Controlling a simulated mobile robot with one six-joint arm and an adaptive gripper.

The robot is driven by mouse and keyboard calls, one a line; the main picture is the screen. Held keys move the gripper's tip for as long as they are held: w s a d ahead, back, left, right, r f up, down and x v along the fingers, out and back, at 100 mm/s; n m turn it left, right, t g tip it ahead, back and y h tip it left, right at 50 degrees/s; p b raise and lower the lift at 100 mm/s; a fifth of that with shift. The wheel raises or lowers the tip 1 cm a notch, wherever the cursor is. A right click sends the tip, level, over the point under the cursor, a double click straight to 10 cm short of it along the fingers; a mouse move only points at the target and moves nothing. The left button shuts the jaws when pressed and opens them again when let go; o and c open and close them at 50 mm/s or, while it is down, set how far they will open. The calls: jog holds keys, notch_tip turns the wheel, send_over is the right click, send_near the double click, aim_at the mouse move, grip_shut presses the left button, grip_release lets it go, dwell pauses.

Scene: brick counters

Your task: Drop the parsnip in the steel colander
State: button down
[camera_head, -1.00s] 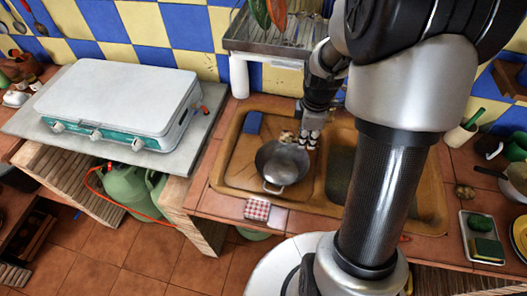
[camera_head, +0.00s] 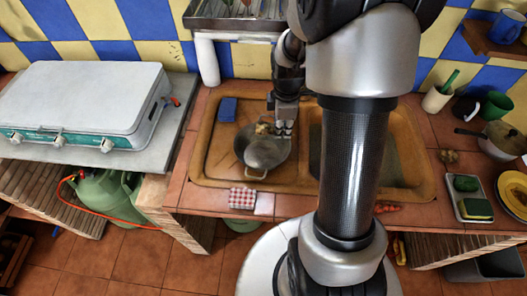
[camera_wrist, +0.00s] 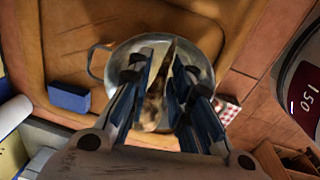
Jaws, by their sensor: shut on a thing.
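The steel colander (camera_head: 250,172) is a round grey bowl with loop handles, standing in the left part of the brown sink. It also shows below my gripper in the wrist view (camera_wrist: 118,58). My gripper (camera_head: 283,130) is shut on the parsnip (camera_head: 262,129), a tan, brownish root. In the wrist view, the parsnip (camera_wrist: 155,100) lies between the two fingers of my gripper (camera_wrist: 163,70), its thin end pointing up in the picture. It is seen against the colander's inside. I cannot tell its height above the bowl. My arm hides part of the sink in the head view.
A blue block (camera_head: 227,109) lies in the sink behind the colander. A red checked cloth (camera_head: 243,198) lies at the front edge. A white paper roll (camera_head: 207,60) and dish rack (camera_head: 235,18) are behind.

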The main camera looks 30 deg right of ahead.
jog(key=c, duration=1.4)
grip_release()
jog(key=shift+o, duration=0.2)
jog(key=shift+r, duration=0.15)
notch_tip(320, 180, up, 12)
jog(key=shift+s+a, duration=0.3)
jog(key=shift+s, duration=0.15)
jog(key=s+a+r+m+t, duration=0.2)
jog(key=s+a+r+m, duration=0.2)
jog(key=s+a+m, duration=0.2)
jog(key=s+a+r+m+t, duration=0.1)
jog(key=s+a+r+m, duration=0.3)
jog(key=s+a, duration=0.5)
jog(key=shift+s+a+m+t, duration=0.25)
jog(key=shift+s+m+t, duration=0.25)
jog(key=shift+m, duration=0.6)
